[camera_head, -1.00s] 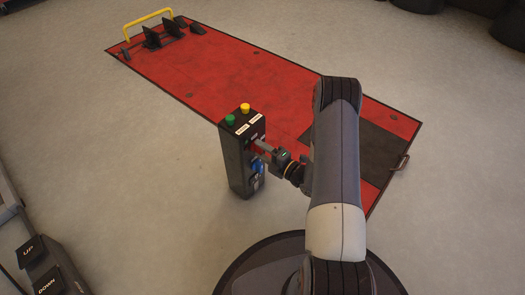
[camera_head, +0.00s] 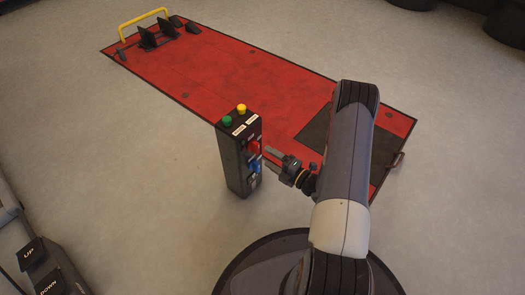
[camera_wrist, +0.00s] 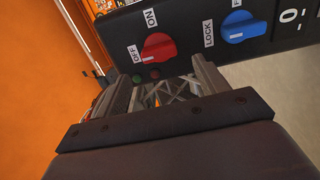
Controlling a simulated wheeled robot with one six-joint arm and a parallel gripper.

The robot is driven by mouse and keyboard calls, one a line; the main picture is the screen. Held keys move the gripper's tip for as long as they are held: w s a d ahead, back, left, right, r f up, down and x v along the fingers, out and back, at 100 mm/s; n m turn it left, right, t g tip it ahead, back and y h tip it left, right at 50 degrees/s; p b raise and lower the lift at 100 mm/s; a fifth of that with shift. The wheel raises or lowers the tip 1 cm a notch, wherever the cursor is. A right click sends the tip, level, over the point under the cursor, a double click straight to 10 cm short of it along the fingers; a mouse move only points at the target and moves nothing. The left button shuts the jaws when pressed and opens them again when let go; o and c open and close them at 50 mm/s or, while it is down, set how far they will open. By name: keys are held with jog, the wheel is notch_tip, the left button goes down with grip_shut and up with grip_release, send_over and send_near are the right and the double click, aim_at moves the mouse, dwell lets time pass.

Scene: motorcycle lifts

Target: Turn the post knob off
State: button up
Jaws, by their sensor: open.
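The black control post (camera_head: 236,165) stands upright in front of the red lift platform. Its red knob (camera_head: 253,147) is on the side facing my gripper. In the wrist view the red knob (camera_wrist: 158,47) sits between OFF and ON labels; its white mark is at its lower left, on the OFF label's side. My gripper (camera_head: 269,156) is open and empty, to the right of the post and apart from it. In the wrist view its two fingers (camera_wrist: 166,78) point toward the panel below the red knob, with a gap between them and nothing held.
A blue knob (camera_head: 256,166) sits below the red one; its LOCK label shows in the wrist view. Green (camera_head: 227,120) and yellow (camera_head: 241,109) buttons top the post. UP/DOWN pedals (camera_head: 38,265) stand at lower left. The floor left of the post is clear.

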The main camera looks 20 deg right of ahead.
aim_at(258, 151)
jog(key=shift+p+v, duration=0.5)
jog(key=shift+v, duration=2.1)
jog(key=b+x, duration=0.3)
jog(key=x, duration=0.8)
jog(key=shift+s, duration=0.1)
